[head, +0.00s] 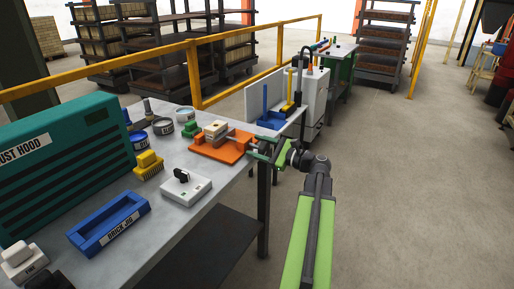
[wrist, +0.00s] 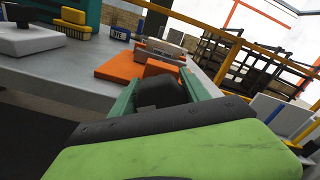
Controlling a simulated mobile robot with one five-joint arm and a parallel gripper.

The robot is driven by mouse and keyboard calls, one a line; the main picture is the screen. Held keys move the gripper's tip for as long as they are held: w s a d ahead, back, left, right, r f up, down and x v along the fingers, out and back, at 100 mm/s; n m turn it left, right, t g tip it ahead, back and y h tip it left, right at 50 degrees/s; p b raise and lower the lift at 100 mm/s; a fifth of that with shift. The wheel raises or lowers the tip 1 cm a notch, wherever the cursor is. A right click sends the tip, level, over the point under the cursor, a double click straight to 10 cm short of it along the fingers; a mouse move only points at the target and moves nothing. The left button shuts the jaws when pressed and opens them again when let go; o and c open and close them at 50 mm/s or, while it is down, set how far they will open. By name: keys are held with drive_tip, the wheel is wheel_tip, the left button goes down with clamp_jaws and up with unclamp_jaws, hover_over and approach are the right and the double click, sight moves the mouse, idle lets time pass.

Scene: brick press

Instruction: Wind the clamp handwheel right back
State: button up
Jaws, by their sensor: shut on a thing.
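The orange clamp (head: 226,151) sits on the bench top near its right edge, with a pale block (head: 216,129) on it. A thin spindle runs from the clamp toward my gripper (head: 262,148) at the bench edge. In the wrist view the orange clamp base (wrist: 117,69) lies just beyond my fingers. My gripper (wrist: 158,96) is shut on the dark handwheel (wrist: 158,92), which fills the space between the green fingers. In the head view the fingers mostly hide the handwheel.
A white switch box (head: 186,188), a yellow brush (head: 149,165), a blue brick jig (head: 110,222) and several tins stand on the bench. A blue stand (head: 275,119) is behind the clamp. A yellow rail (head: 193,75) runs behind. The floor at right is clear.

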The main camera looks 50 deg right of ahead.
drive_tip(key=shift+n, duration=0.3)
drive_tip(key=o, duration=1.3)
drive_tip(key=shift+s, duration=0.2)
